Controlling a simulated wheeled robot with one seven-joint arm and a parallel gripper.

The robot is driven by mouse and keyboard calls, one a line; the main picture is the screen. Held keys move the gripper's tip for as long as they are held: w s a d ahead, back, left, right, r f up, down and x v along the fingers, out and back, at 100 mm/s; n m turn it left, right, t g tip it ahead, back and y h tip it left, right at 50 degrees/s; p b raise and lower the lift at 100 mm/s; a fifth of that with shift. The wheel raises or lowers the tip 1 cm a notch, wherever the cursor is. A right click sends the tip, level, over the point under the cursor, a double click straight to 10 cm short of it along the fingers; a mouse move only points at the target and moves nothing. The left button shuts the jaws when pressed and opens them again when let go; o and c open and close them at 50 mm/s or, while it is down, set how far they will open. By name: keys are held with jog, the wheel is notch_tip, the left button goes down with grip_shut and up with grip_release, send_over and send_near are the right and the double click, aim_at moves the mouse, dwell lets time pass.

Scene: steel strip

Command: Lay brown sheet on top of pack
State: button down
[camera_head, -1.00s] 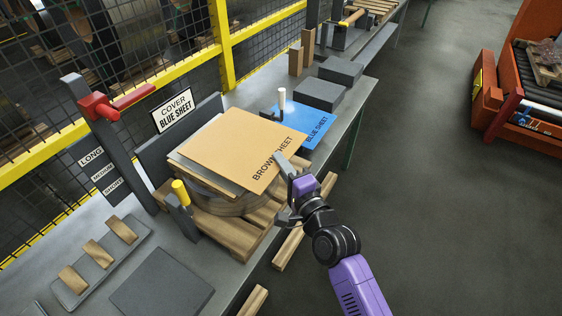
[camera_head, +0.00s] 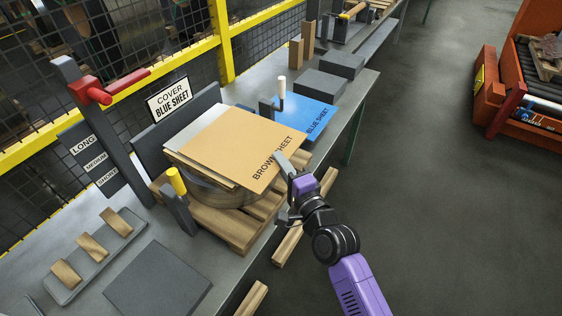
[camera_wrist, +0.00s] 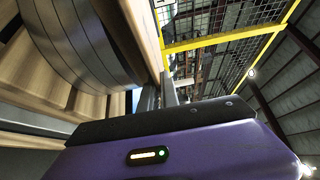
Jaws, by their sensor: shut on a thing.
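The brown sheet (camera_head: 225,145) is a flat tan panel lettered "BROWN SHEET". It lies over the pack, a round grey coil (camera_head: 205,188) on a wooden pallet (camera_head: 228,226). A pale grey sheet (camera_head: 188,130) shows past its far-left edge. My gripper (camera_head: 284,164) is shut on the brown sheet's near-right edge. Whether the sheet touches the layer below cannot be told. The wrist view shows the coil's banded side (camera_wrist: 85,40) and a tan panel edge (camera_wrist: 143,35) beside the fingers (camera_wrist: 158,95).
A blue sheet (camera_head: 300,112) lies behind, by a white-topped post (camera_head: 281,90). A yellow-topped post (camera_head: 177,182) stands left of the pack. A sign (camera_head: 169,97) reads "COVER BLUE SHEET". Dark blocks (camera_head: 320,85) and a dark mat (camera_head: 158,282) lie on the bench.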

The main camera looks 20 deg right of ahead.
jog(key=shift+f, duration=0.25)
jog(key=c, duration=1.5)
grip_release()
jog(key=shift+s, duration=0.1)
jog(key=s, duration=0.2)
jog(key=s+b, duration=0.1)
jog(key=s, duration=0.4)
jog(key=shift+s+d, duration=0.3)
jog(key=shift+s, duration=0.05)
